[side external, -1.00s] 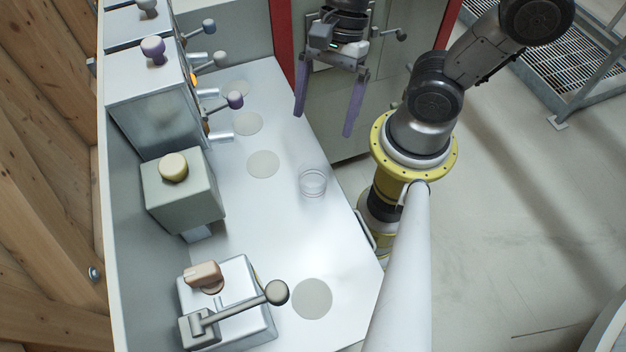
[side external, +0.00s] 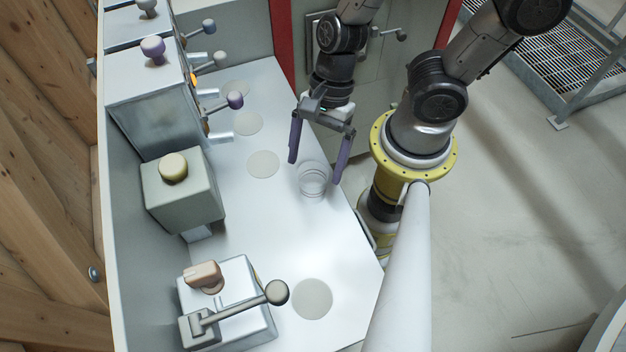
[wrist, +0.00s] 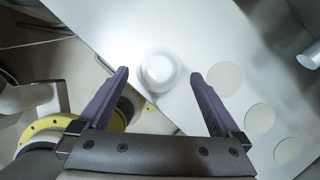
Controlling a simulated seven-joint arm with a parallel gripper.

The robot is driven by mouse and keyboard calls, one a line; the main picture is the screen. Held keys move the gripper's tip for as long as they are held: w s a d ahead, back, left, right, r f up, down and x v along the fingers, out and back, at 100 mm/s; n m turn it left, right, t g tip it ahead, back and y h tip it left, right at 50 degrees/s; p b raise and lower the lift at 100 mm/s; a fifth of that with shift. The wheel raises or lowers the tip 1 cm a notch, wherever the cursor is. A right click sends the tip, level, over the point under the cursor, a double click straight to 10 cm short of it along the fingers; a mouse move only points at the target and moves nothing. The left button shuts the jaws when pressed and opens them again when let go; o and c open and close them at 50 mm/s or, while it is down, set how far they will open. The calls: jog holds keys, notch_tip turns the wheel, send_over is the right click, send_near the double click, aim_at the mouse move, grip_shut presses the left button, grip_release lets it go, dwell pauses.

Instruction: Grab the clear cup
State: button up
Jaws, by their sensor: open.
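The clear cup (side external: 312,181) stands upright on the pale worktop (side external: 270,220), near the edge on my base's side. It also shows in the wrist view (wrist: 158,72), seen from above and a little blurred. My gripper (side external: 315,172) is open, with purple fingers pointing down. In the side view the fingertips appear on either side of the cup's far part. In the wrist view my gripper (wrist: 160,76) has the cup centred between and just beyond the fingertips, with gaps on both sides. Nothing is held.
Flat round discs (side external: 263,164) mark the worktop, one (side external: 312,298) nearer the front. A lever with a round knob (side external: 277,292) is at the front left. The worktop around the cup is clear.

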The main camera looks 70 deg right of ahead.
aim_at(314, 171)
jog(key=shift+x, duration=1.85)
jog(key=shift+s, duration=0.1)
jog(key=c, duration=1.3)
jog(key=shift+r, duration=0.1)
